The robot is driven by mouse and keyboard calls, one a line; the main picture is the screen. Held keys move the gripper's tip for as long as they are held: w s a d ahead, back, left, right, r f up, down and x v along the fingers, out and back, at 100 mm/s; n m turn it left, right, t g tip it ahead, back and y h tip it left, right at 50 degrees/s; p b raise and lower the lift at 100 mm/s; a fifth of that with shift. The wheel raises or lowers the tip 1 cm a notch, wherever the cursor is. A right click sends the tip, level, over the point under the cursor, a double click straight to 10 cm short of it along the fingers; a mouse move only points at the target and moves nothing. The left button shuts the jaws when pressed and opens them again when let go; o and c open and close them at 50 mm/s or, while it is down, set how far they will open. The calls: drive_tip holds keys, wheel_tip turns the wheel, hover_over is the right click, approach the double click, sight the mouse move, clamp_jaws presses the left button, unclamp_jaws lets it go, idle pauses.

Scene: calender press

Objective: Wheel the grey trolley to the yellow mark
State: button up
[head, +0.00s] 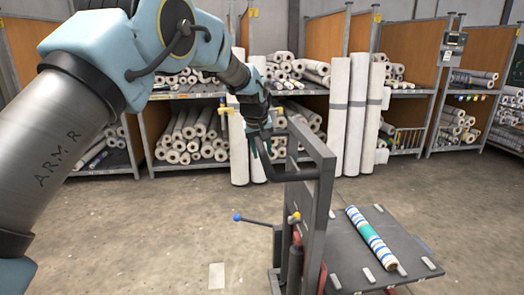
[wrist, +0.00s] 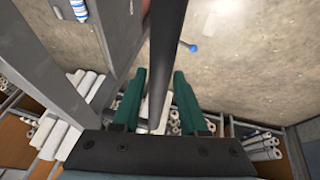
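The grey trolley (head: 318,190) stands right of centre in the head view, with a tall upright frame, a dark handle bar and a flat deck. A striped white, blue and green roll (head: 375,241) lies on the deck. My gripper (head: 262,150) is at the handle bar (head: 290,175). In the wrist view, the dark handle bar (wrist: 168,50) runs between the two green fingers of my gripper (wrist: 160,80). The fingers stand apart, with a gap beside the bar; contact is not clear. I see no yellow mark on the floor.
Racks of white rolls (head: 190,140) line the back wall, with tall rolls (head: 357,115) standing before them. A blue-knobbed lever (head: 237,217) sticks out left from the trolley. A pale rectangle (head: 217,276) lies on the floor.

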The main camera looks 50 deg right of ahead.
drive_tip(key=shift+o, duration=1.4)
drive_tip(key=b+v, duration=0.3)
drive_tip(key=v, duration=0.8)
drive_tip(key=shift+w+f, duration=0.1)
